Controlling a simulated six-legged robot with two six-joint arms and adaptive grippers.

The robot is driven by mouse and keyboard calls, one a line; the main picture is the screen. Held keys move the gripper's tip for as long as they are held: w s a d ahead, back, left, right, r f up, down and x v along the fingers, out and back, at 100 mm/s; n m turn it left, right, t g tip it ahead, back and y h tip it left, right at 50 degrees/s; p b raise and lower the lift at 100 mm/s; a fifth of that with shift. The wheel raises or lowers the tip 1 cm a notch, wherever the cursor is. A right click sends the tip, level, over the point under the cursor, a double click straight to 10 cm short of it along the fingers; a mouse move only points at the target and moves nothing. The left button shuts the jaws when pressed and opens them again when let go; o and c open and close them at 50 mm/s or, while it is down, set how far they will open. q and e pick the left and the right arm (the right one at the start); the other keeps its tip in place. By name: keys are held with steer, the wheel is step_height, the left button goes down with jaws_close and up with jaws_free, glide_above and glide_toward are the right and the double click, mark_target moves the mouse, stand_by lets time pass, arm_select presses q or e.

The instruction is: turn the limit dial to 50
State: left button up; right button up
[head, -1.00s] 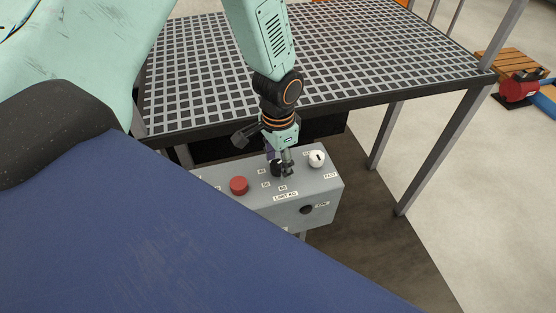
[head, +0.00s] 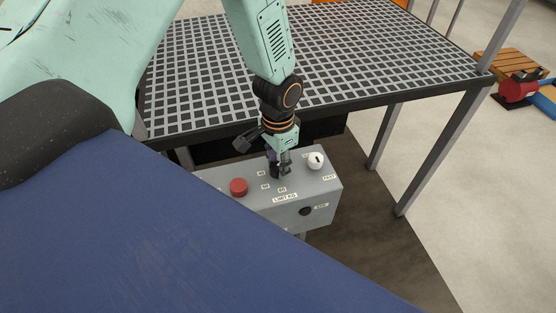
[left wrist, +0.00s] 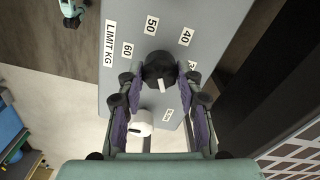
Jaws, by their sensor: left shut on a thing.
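The limit dial (left wrist: 157,67) is a round black knob on a grey control box (head: 320,187). In the left wrist view, its white mark (left wrist: 162,86) is on the lower side, facing away from the "50" label (left wrist: 151,25). The "60" label (left wrist: 127,50) is to the upper left of the dial and the "40" label (left wrist: 186,37) to the upper right. My left gripper (head: 280,170) reaches down onto the box top. It is shut on the dial, with a finger on each side in the left wrist view (left wrist: 160,80). My right gripper is out of view.
A red button (head: 238,187) is left of the dial and a white knob (head: 315,160) right of it. A black knob (head: 305,211) is on the box's front face. A grating table (head: 330,60) stands behind, its edge near my left arm.

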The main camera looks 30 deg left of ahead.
arm_select(q)
steer(key=o, duration=1.1)
steer(key=shift+o, duration=0.2)
step_height(320, 180, up, 12)
stand_by(0.5)
